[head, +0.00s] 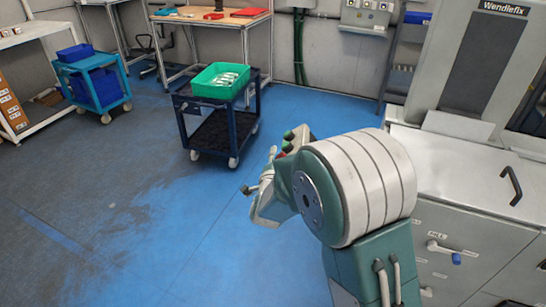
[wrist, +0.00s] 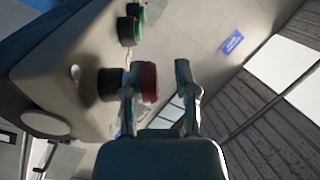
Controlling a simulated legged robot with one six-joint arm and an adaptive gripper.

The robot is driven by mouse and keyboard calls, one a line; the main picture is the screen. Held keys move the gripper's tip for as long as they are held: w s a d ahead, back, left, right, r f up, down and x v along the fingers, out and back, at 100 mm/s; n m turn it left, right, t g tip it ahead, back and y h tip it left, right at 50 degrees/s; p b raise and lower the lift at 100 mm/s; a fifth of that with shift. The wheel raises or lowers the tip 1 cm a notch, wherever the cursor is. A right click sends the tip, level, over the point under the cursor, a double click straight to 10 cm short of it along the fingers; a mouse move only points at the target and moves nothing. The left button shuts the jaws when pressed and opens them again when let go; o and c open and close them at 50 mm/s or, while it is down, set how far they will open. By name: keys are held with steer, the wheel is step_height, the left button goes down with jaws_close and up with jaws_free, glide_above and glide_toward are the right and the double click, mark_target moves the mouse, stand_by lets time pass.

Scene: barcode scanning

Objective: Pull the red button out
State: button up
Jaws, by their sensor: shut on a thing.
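The red button (wrist: 149,82) shows in the wrist view, in front of a black collar (wrist: 110,84) on a beige control box (wrist: 60,62). My gripper (wrist: 159,80) has one finger on each side of the red button and is shut on it. The left finger overlaps the edge between the button and its collar. A visible gap lies between the button and the right finger in this view. In the head view my arm covers much of this area, and the button cannot be made out clearly.
A green button (wrist: 139,14) and a black knob (wrist: 127,31) sit on the same box. In the head view, a grey machine (head: 465,185) stands at right. A dark cart (head: 216,130) with a green bin (head: 220,81) stands on open blue floor at left.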

steer(key=shift+d+r, duration=0.15)
steer(key=shift+d, duration=0.05)
steer(key=shift+s, duration=0.1)
steer(key=s+a, duration=0.1)
steer(key=s, duration=1.1)
steer(key=s+d+r+n+g+y, duration=0.4)
steer(key=s+d+r+n+g, duration=0.4)
steer(key=s+d+n, duration=0.1)
steer(key=s+d+n+g+h, duration=0.2)
steer(key=s+d+g, duration=0.2)
steer(key=s+d, duration=0.5)
steer(key=s, duration=0.4)
steer(key=shift+d, duration=0.25)
